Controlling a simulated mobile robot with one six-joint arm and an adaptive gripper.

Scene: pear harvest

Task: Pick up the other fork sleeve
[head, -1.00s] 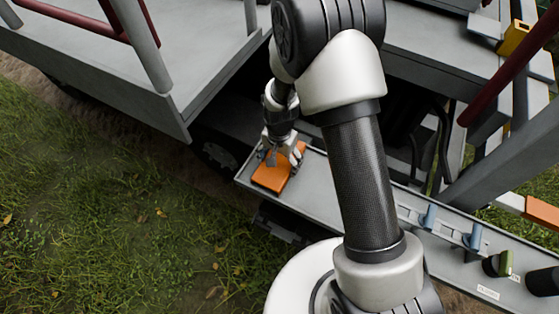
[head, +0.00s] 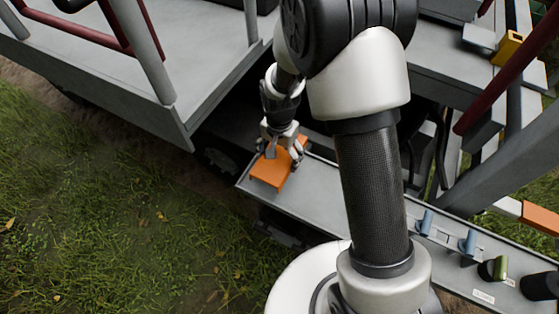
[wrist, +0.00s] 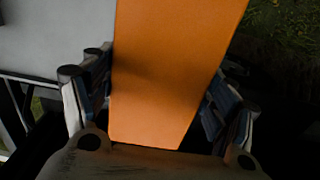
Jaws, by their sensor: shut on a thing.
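An orange fork sleeve (head: 270,172) is at the left end of a grey tray-like shelf (head: 325,205) in the head view. My gripper (head: 282,153) is shut on it from above, with a finger on each side. In the wrist view the sleeve (wrist: 172,75) fills the middle between the two finger pads (wrist: 160,108). The sleeve looks slightly raised over the shelf, but its underside is hidden. Another orange piece (head: 540,215) shows at the right edge on a beam; I cannot tell whether it is a sleeve.
Blue holders (head: 467,243) and a green-ended item (head: 499,267) sit on the shelf's right part. A grey platform (head: 190,80) with a dark red rail (head: 85,28) stands at the upper left. Grass (head: 100,220) lies open at the lower left.

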